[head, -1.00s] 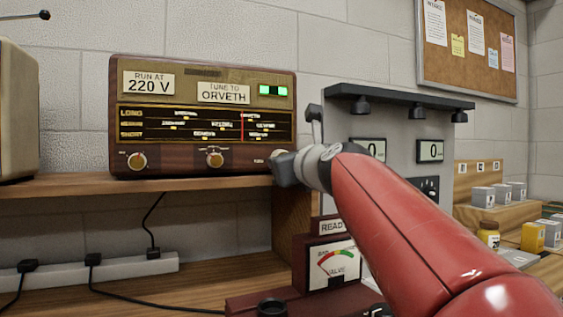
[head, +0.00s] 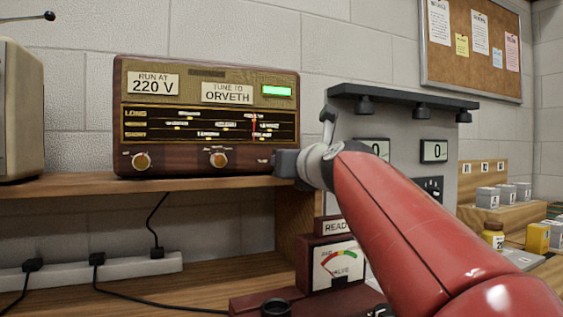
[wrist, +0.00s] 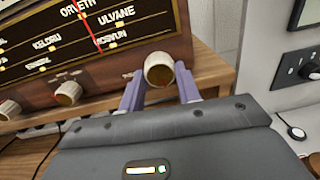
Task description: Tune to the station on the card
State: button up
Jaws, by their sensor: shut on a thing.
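The brown radio (head: 205,165) stands on a wooden shelf. Its card (head: 227,92) reads "TUNE TO ORVETH". A red needle (head: 254,124) stands towards the right of the dial; in the wrist view the needle (wrist: 86,28) crosses beside the ORVETH name on the top row. A green indicator window (head: 277,91) is lit as one full bar. My gripper (wrist: 160,90) is shut on the tuning knob (wrist: 158,68) at the radio's lower right, a finger on each side. In the head view my gripper (head: 287,163) hides that knob.
Two other knobs (head: 141,161) (head: 218,159) are on the radio's front. A second card (head: 152,83) reads "RUN AT 220 V". A grey panel with a lamp hood (head: 400,98) stands close right of my gripper. A valve meter (head: 337,264) sits below.

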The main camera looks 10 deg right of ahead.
jog(key=o, duration=1)
jog(key=shift+s, duration=0.1)
jog(key=s, duration=0.5)
jog(key=s+d+b, duration=0.1)
jog(key=s, duration=0.1)
jog(key=shift+s+d, duration=0.1)
jog(key=shift+s, duration=0.15)
